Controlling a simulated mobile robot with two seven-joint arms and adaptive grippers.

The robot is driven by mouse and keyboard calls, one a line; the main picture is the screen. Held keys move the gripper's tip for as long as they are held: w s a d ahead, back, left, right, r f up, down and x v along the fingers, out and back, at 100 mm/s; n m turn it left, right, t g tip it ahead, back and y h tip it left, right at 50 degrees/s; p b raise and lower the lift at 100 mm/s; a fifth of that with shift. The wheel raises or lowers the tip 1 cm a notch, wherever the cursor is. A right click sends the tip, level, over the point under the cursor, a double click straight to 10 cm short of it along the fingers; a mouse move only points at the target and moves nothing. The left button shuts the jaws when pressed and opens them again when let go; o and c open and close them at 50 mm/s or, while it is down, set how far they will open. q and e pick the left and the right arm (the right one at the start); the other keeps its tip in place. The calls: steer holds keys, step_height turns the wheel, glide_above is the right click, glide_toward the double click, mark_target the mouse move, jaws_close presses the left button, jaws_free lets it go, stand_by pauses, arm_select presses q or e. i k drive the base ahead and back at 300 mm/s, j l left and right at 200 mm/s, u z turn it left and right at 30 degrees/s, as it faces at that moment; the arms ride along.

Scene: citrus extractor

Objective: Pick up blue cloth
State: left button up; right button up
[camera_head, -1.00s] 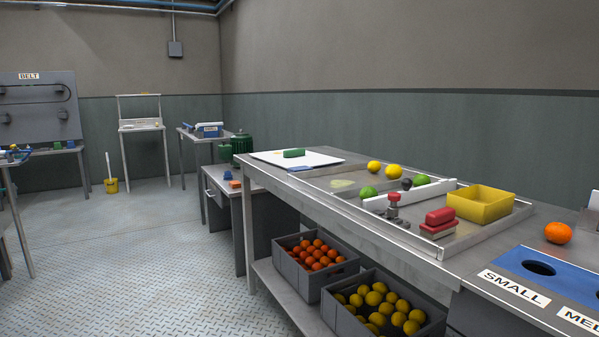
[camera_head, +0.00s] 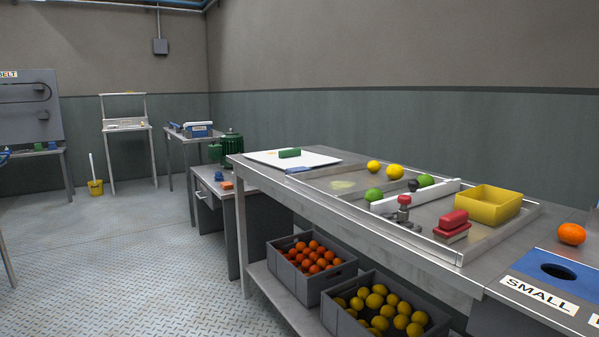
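A small, lumpy blue item (camera_head: 219,176) sits on the low grey side table, beside an orange block; it may be the blue cloth, but it is too small to be sure. A flat blue piece (camera_head: 298,170) lies at the near edge of the long metal bench, by the white board; I cannot tell whether it is cloth. Neither of my grippers is in view.
The long metal bench (camera_head: 330,196) runs along the right with fruit, a yellow bin (camera_head: 488,205) and a red-handled tool. Crates of oranges (camera_head: 311,265) and lemons (camera_head: 380,312) are on its lower shelf. A green motor (camera_head: 231,149) stands behind the side table.

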mark_target(298, 170)
steer(key=i+j+z, duration=0.1)
steer(key=j, duration=0.25)
steer(key=i+j+z, duration=0.1)
steer(key=i+j, duration=0.15)
steer(key=i+j+z, duration=0.1)
steer(key=j, duration=0.35)
steer(key=i+j+z, duration=0.1)
steer(key=j, duration=0.3)
steer(key=i+j+z, duration=0.1)
steer(key=j, duration=0.3)
steer(key=i+j+z, duration=0.1)
steer(key=j, duration=0.3)
steer(key=i, duration=0.1)
